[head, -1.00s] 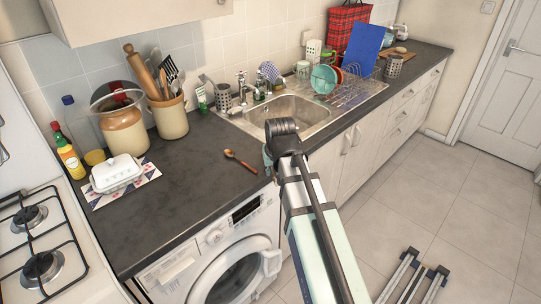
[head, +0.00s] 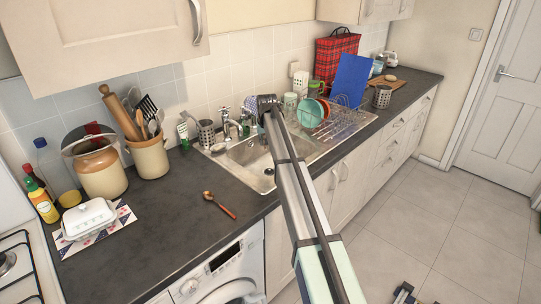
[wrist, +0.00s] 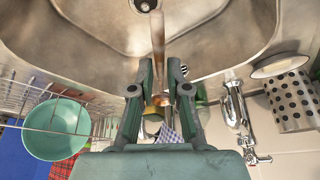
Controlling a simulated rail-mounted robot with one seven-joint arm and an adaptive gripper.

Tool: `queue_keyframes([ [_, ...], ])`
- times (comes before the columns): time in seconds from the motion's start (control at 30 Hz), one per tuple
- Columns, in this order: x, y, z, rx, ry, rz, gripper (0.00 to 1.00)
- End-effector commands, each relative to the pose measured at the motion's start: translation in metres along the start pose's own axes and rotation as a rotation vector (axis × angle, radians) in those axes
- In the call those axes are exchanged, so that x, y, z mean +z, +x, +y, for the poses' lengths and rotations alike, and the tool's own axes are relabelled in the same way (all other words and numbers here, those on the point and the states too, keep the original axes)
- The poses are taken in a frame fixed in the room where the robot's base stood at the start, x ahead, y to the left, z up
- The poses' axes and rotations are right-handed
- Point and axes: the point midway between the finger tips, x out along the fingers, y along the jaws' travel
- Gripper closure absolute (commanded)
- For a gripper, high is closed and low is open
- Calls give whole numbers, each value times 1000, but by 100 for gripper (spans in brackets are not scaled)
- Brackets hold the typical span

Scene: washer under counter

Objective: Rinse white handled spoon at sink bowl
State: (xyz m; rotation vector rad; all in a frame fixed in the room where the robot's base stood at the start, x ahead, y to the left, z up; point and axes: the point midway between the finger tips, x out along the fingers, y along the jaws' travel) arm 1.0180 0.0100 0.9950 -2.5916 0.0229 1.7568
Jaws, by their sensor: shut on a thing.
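My gripper (wrist: 160,72) is shut on a slim, long-handled utensil (wrist: 157,38), with a finger on each side. The utensil looks tan-brown here; I cannot make out a white handle or tell for sure that it is the spoon. The utensil reaches over the steel sink bowl (wrist: 95,45), toward the dark drain (wrist: 145,5). The chrome tap (wrist: 237,112) stands beside the gripper in the wrist view. No running water is visible.
A spoon with a reddish handle (head: 224,208) lies on the dark counter left of the sink. A dish rack (head: 342,120) with plates, including a turquoise one (head: 310,112), stands right of the bowl. A dotted metal holder (head: 206,134) stands near the tap.

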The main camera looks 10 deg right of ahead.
Motion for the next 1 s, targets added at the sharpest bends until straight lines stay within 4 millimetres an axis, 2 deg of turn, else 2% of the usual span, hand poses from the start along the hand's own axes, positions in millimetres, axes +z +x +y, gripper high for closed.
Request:
queue_keyframes([
  [0.03,-22,7,-1,1,2,1,100],
  [0.1,-37,13,-2,1,4,5,100],
  [0.3,-58,22,-2,2,8,13,100],
  [0.57,-55,34,-2,2,9,14,100],
  [1.0,-40,70,-2,2,9,14,100],
])
